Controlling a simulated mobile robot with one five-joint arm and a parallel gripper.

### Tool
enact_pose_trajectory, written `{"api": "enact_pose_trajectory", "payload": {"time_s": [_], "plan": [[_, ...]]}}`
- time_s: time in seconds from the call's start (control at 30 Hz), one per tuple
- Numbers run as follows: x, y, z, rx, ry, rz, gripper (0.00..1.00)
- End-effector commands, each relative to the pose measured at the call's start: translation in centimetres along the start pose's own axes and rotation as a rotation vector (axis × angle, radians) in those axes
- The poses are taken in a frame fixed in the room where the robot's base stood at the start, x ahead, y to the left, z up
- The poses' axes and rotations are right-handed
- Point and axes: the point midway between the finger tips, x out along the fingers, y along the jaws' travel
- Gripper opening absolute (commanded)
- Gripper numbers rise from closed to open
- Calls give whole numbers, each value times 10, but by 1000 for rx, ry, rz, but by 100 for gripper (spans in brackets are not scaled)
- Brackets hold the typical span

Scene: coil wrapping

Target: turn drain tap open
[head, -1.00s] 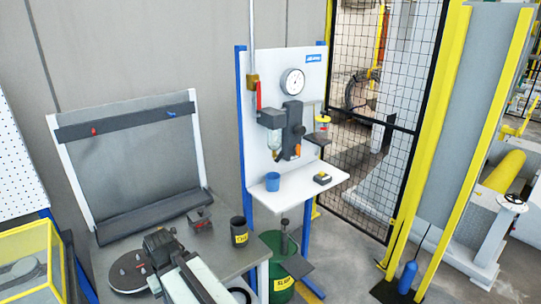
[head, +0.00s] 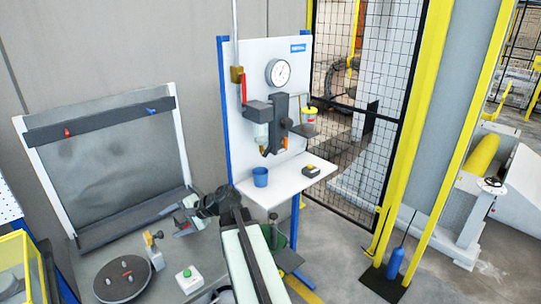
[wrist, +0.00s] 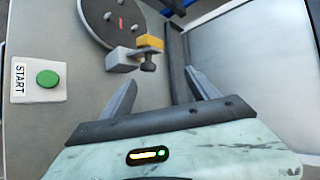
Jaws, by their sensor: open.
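The air panel (head: 232,60) stands upright at the middle of the head view, with a round gauge (head: 278,72) and a clear bowl (head: 261,134) under a dark block. A small yellowish part shows below the bowl and an orange piece (head: 285,144) beside it; which one is the drain tap I cannot tell. A red lever (head: 243,90) is on the pipe at upper left. My gripper (head: 205,204) is below and left of the panel, apart from it. In the wrist view my gripper (wrist: 161,76) is open and empty over the bench.
The bench holds a round dark plate (head: 122,279) and a green START button (head: 187,273). A mesh fence (head: 345,110) stands right of the panel.

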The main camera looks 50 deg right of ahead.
Motion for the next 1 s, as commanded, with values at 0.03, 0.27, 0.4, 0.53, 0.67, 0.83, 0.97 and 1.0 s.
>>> {"api": "enact_pose_trajectory", "payload": {"time_s": [0.03,0.27,0.4,0.53,0.67,0.83,0.97,1.0], "plan": [[-44,-8,-51,111,61,-109,69],[-256,-12,-203,495,250,-596,69],[-342,1,-240,602,304,-775,69],[-369,6,-249,633,318,-833,69],[-369,5,-250,634,317,-836,69],[-352,-10,-263,632,314,-833,69],[-336,-25,-276,632,314,-832,69],[-332,-29,-279,632,315,-833,69]]}}
